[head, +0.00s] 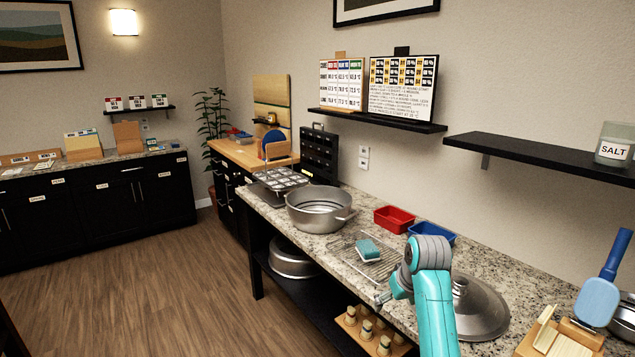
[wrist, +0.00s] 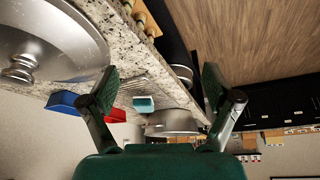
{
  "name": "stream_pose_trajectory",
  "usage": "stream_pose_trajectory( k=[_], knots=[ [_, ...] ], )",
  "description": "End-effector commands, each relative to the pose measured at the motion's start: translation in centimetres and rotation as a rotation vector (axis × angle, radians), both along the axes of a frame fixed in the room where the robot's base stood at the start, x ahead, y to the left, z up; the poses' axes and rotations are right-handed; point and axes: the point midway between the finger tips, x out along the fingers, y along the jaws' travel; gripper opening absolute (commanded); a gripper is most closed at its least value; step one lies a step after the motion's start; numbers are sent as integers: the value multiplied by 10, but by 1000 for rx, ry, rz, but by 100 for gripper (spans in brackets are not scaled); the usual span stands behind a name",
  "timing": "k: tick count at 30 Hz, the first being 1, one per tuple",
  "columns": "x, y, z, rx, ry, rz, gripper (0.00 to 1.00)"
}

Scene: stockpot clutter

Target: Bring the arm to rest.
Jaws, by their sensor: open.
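My arm (head: 432,290) is bent above the front part of the granite counter. My gripper (wrist: 158,88) is open in the wrist view, its two fingers spread wide with nothing between the tips. In the head view my gripper (head: 384,297) points left near the counter's front edge, and its fingers are small there. The stockpot (head: 318,207) stands upright and open on the counter, farther back; it also shows in the wrist view (wrist: 172,123). The metal lid (head: 478,308) lies on the counter behind my arm, partly hidden by it; the wrist view shows it close (wrist: 55,40).
A teal sponge (head: 368,249) rests on a wire rack (head: 366,262). Red (head: 394,219) and blue (head: 432,235) bins stand near the wall. A muffin tin (head: 280,179) is behind the pot. A blue-handled tool (head: 600,294) stands front right. The floor left is clear.

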Motion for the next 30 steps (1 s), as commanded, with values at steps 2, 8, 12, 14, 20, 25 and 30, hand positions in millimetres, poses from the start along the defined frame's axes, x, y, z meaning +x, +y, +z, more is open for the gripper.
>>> stream_pose_trajectory(
  k=[2, 8, 12, 14, 20, 25, 30],
  knots=[
    [-4, 1, -13, 1, -10, -5, 88],
    [-16, 2, -52, 5, -42, -19, 88],
    [-33, 3, -92, 8, -77, -36, 88],
    [-43, 4, -112, 11, -96, -45, 88],
    [-85, 6, -172, 17, -170, -73, 88],
    [-128, 7, -214, 23, -231, -96, 88],
    [-176, 8, -245, 27, -293, -117, 88]
  ],
)
